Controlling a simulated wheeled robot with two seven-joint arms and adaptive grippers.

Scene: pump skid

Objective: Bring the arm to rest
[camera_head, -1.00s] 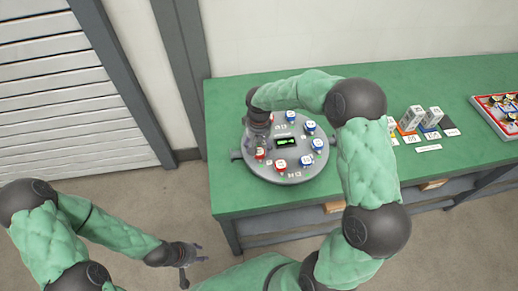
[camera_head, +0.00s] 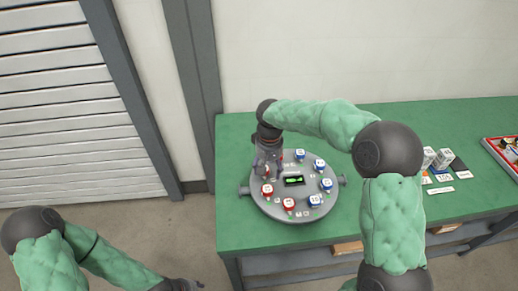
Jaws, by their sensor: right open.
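My right arm reaches over the green table from the right. Its gripper (camera_head: 268,168) hangs over the left part of a round grey panel (camera_head: 292,214) and is open. Whether the fingers touch the panel cannot be told. The panel carries a small dark display (camera_head: 293,181) with green marks, blue-and-white pieces (camera_head: 326,184) on the right and red-and-white pieces (camera_head: 289,203) at the front left. The gripper hides part of the panel's left side. My left gripper (camera_head: 186,286) is low at the bottom edge, over the floor, partly cut off; its fingers are unclear.
The green table (camera_head: 240,225) has bare room left and front of the panel. White boxes (camera_head: 443,158) on coloured cards stand at the right, beyond my right arm. A red-edged tray (camera_head: 500,155) lies at the far right. A grey slatted shutter (camera_head: 70,110) stands left.

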